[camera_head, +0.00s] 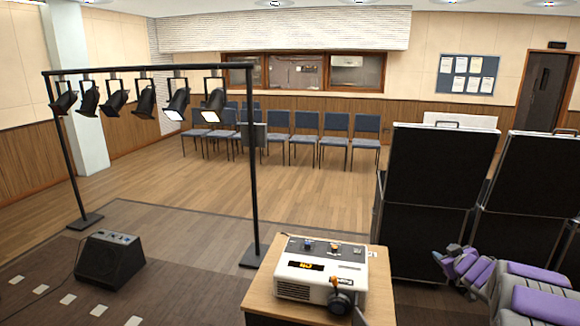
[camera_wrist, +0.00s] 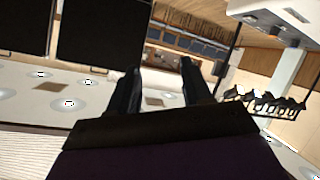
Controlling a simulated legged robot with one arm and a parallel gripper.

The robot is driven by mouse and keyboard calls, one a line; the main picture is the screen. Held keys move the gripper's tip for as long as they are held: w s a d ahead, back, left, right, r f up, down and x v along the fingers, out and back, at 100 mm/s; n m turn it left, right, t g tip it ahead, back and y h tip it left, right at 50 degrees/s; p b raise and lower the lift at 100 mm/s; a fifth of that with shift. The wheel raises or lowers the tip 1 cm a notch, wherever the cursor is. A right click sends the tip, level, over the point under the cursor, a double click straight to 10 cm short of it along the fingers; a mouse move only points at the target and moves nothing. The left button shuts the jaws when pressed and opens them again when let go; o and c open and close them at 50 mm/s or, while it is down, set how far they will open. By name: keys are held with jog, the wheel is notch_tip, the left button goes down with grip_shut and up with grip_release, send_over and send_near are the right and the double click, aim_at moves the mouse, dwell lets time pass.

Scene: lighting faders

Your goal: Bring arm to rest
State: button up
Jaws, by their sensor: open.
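My gripper (camera_wrist: 159,66) shows in the wrist view with its two dark fingers apart and nothing between them. The wrist view is upside down and tilted, and the gripper is clear of the console. In the head view my purple and grey arm is folded at the lower right; its fingers cannot be made out there.
A black frame (camera_head: 150,69) carries several stage lamps; two at its right end look lit. A black floor speaker (camera_head: 110,260) stands at left. Tall black cases (camera_head: 435,165) stand behind my arm. Rows of chairs (camera_head: 306,128) stand at the back. The wooden floor between is clear.

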jog(key=s+a+r+m+g+h, duration=0.2)
jog(key=s+a+r+g, duration=0.15)
jog(key=s, duration=0.35)
jog(key=s+a+r+m+g+h, duration=0.2)
jog(key=s+a, duration=0.3)
jog(key=s, duration=0.2)
jog(key=s+a+f+g+y, duration=0.1)
jog(key=s+a+g, duration=0.2)
jog(key=s+a, duration=0.5)
jog(key=s+a+f+g+y, duration=0.2)
jog(key=s+a, duration=0.6)
jog(key=s, duration=1.1)
jog(key=s+a+f+g+y, duration=0.1)
jog(key=s+a+g+y, duration=0.1)
jog(key=s+a+g, duration=0.3)
jog(key=s+a, duration=0.4)
jog(key=s, duration=0.5)
jog(key=shift+f, duration=0.25)
jog(key=shift+a, duration=0.1)
jog(key=shift+c, duration=0.6)
jog(key=shift+w+a, duration=0.1)
